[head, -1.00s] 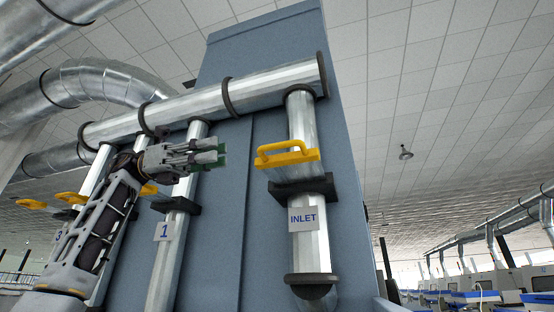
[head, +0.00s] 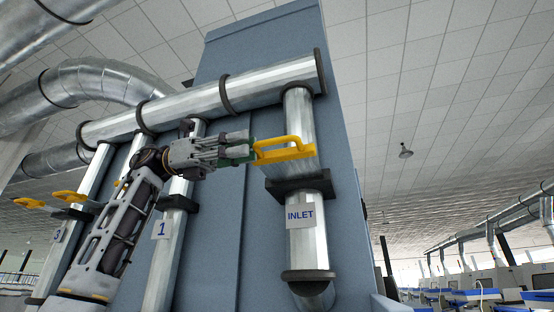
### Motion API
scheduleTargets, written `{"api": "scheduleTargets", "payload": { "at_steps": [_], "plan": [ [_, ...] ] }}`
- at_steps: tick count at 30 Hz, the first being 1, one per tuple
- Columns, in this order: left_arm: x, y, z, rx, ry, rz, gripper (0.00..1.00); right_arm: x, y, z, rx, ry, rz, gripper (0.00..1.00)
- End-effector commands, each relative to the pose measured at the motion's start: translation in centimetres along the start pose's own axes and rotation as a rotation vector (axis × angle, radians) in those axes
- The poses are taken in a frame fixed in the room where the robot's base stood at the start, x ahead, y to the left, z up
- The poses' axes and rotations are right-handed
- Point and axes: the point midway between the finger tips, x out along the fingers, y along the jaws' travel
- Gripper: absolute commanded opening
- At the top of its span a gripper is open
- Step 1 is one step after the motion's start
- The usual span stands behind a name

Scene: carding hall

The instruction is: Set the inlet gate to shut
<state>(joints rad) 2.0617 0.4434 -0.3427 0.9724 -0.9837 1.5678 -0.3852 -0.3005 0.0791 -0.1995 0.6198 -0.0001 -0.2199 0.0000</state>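The inlet gate is a yellow slide plate with a raised loop handle (head: 284,149). It sticks out to the left and front of a shiny vertical pipe, above a dark flange (head: 298,187) and a sign (head: 300,216) reading INLET. My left gripper (head: 251,150) is at the left end of the yellow handle, coming from the left. Its grey fingers with green pads look apart, one above the other. The fingertips overlap the handle's end in the picture; I cannot tell whether they touch it. My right gripper is not in view.
A second pipe with sign 1 (head: 161,229) stands behind my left arm. Further left are yellow handles (head: 68,196) and sign 3 (head: 59,235). A horizontal duct (head: 200,104) runs above, before a blue-grey cabinet (head: 225,240). The space right of the inlet pipe is open.

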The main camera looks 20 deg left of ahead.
Motion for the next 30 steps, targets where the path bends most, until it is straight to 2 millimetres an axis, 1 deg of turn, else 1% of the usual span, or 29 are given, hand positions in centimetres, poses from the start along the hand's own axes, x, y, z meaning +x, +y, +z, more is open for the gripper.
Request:
{"api": "scheduleTargets", "payload": {
  "at_steps": [3, 9, 15, 21, 30],
  "plan": [
    [1.7, 0.0, 0.0, 0.0, 0.002, -0.002, 0.2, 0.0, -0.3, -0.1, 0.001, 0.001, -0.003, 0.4],
    [4.3, 0.0, 0.0, 0.0, 0.001, -0.002, 0.2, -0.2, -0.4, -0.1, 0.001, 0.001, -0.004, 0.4],
    [6.5, 0.0, 0.0, -0.001, 0.001, -0.001, 0.2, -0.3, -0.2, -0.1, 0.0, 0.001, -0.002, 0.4],
    [7.6, 0.0, 0.0, -0.001, 0.001, -0.001, 0.2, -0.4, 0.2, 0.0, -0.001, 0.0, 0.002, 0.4],
    [7.7, 0.0, 0.0, -0.001, 0.001, 0.0, 0.2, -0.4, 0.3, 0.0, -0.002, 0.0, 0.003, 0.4]
  ]
}}
